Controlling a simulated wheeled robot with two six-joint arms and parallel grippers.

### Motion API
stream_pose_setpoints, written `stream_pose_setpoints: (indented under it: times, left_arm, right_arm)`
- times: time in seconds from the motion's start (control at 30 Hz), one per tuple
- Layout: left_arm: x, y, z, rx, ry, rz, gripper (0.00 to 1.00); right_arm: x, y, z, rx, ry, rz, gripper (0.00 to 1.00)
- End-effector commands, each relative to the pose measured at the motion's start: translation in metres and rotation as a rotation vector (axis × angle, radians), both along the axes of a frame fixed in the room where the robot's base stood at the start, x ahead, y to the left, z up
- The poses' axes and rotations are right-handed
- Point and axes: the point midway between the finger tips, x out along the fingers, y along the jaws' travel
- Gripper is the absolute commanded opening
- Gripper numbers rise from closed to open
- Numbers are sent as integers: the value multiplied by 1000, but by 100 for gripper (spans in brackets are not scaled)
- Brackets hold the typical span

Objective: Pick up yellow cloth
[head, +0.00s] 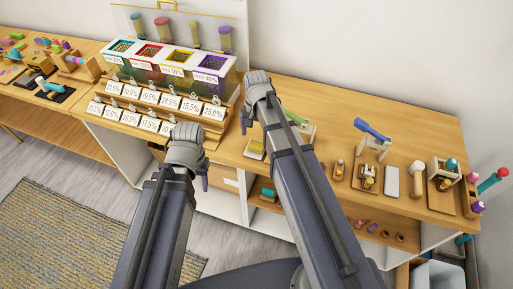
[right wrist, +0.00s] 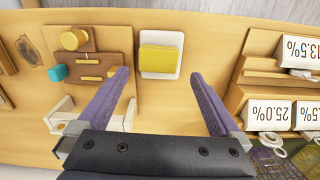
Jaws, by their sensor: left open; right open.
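The yellow cloth (right wrist: 161,52) is a small folded yellow pad lying on a white tray (right wrist: 161,73) on the wooden counter. In the head view the cloth (head: 256,146) lies near the counter's front edge, just below my right gripper. My right gripper (head: 247,117) is open and empty above the counter. In the right wrist view its two purple fingers (right wrist: 158,76) are apart, with the cloth ahead between them and not touched. My left gripper (head: 203,172) is open in front of the counter, away from the cloth; its fingers are mostly hidden.
A rack of percentage labels (right wrist: 270,105) stands beside the cloth, with coloured bins (head: 160,62) behind it in the head view. A wooden block stand (right wrist: 95,65) with a teal piece is on the cloth's other side. Small tools (head: 393,182) fill the counter's right part.

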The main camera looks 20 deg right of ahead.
Motion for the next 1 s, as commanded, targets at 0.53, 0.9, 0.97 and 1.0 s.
stream_pose_setpoints:
  times: [0.53, 0.9, 0.97, 1.0]
  left_arm:
    - [0, 0, -48, 0, 0, 0, 50]
    - [0, 0, -47, 0, 0, 0, 50]
    - [0, 0, -47, 0, 0, 0, 50]
    - [0, 0, -47, 0, 0, 0, 50]
  right_arm:
    - [-5, 0, -48, 0, 0, 0, 100]
    - [-5, 0, -47, 0, 0, 0, 75]
    - [-5, 0, -47, 0, 0, 0, 68]
    - [-5, 0, -47, 0, 0, 0, 64]
